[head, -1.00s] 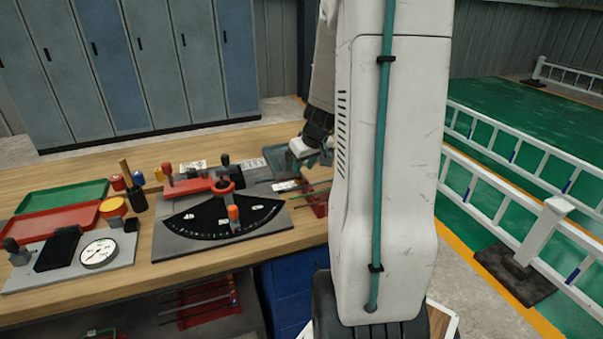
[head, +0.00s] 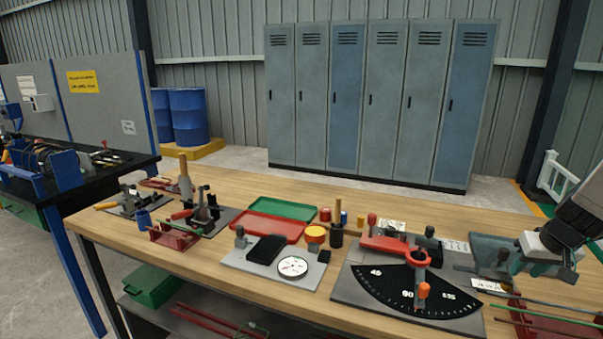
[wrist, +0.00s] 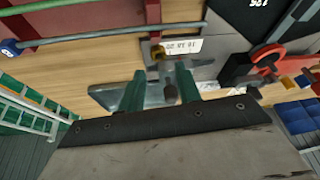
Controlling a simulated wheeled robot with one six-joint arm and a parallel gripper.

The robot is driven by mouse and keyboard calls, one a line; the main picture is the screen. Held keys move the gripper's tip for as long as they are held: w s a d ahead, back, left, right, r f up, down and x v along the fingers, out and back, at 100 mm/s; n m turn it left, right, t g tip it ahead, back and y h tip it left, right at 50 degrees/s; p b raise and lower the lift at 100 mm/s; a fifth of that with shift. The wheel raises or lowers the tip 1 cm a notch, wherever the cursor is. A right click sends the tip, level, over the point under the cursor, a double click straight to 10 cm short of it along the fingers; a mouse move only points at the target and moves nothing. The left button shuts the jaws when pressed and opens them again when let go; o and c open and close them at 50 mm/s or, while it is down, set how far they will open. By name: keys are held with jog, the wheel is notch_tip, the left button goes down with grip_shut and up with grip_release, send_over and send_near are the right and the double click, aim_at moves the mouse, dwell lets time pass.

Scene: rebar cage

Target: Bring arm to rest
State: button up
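My arm enters the head view at the right edge, with my gripper (head: 528,268) low over the right end of the wooden bench (head: 110,225). In the wrist view my gripper (wrist: 160,90) shows two green fingers standing apart. A small dark-tipped part shows between them, with a grey-teal plate (wrist: 105,96) below. I see no finger closed on anything. Whether the fingers touch the plate, I cannot tell.
A black angle-scale plate (head: 385,290) with a red lever (head: 395,245) lies left of my gripper. Green and red rods (head: 545,318) lie near the bench's right front. Red and green trays (head: 265,228) sit mid-bench. Lockers (head: 385,105) stand behind.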

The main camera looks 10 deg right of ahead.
jog(key=s+a+r+n+g, duration=0.1)
jog(key=s+a+r, duration=0.3)
jog(key=a, duration=0.7)
jog(key=s+a+r+n+g, duration=0.1)
jog(key=s+a+r, duration=0.3)
jog(key=a, duration=0.7)
jog(key=s+a+r+n+y, duration=0.1)
jog(key=s+a+r, duration=0.3)
jog(key=s+a, duration=0.4)
jog(key=a+n, duration=0.1)
jog(key=a, duration=0.2)
jog(key=shift+g, duration=0.4)
jog(key=shift+r, duration=0.1)
